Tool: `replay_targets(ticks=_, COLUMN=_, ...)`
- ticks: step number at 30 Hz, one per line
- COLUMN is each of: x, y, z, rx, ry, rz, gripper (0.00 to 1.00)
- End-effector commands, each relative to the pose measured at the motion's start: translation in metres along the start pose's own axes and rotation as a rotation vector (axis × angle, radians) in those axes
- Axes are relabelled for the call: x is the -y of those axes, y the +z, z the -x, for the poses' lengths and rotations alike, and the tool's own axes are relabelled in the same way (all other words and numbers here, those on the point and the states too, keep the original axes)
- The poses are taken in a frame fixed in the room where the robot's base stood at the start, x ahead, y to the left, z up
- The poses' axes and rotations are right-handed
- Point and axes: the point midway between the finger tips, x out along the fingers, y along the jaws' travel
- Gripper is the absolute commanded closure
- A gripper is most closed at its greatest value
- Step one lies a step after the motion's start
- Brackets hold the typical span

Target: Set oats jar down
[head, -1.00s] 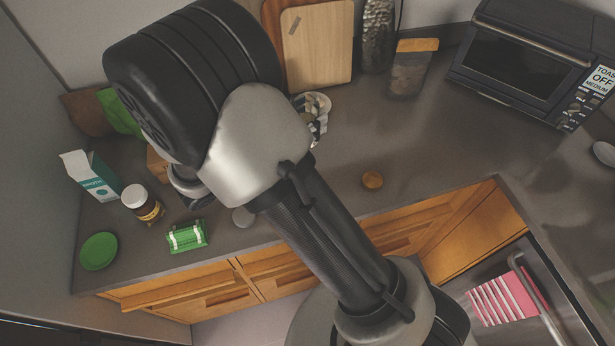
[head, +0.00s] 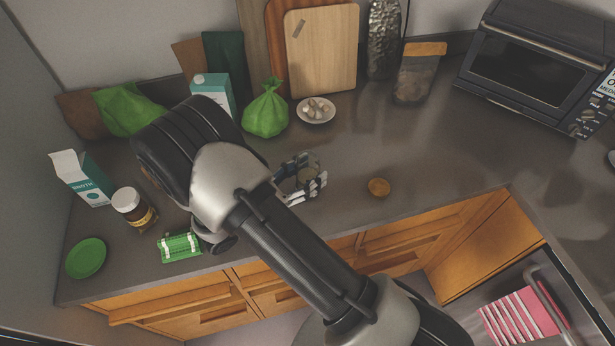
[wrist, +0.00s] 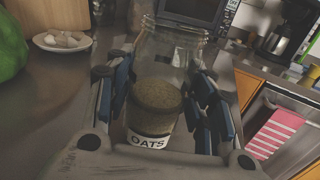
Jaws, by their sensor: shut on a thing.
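The oats jar (wrist: 158,100) is clear glass, part filled with brownish oats, with a white OATS label near its lower part. It stands between the blue-padded fingers of my gripper (wrist: 165,88), which is shut on its sides. Its top looks open, with no lid on it. In the head view my gripper (head: 306,180) is over the middle of the counter (head: 345,150), and the jar is mostly hidden by the fingers and arm. I cannot tell whether the jar's base touches the counter.
A round wooden lid-like disc (head: 379,187) lies right of my gripper, near the front edge. The toaster oven (head: 530,70) stands at right.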

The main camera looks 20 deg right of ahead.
Motion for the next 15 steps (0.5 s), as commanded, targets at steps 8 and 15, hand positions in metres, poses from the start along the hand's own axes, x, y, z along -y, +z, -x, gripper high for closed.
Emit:
replay_targets(ticks=8, x=0.0000, y=-0.0074, z=0.0000, rx=0.001, ry=0.000, rz=-0.001, gripper=0.81)
replay_targets(ticks=15, x=0.0001, y=-0.0103, z=0.0000, rx=0.000, ry=0.000, rz=0.000, gripper=0.45)
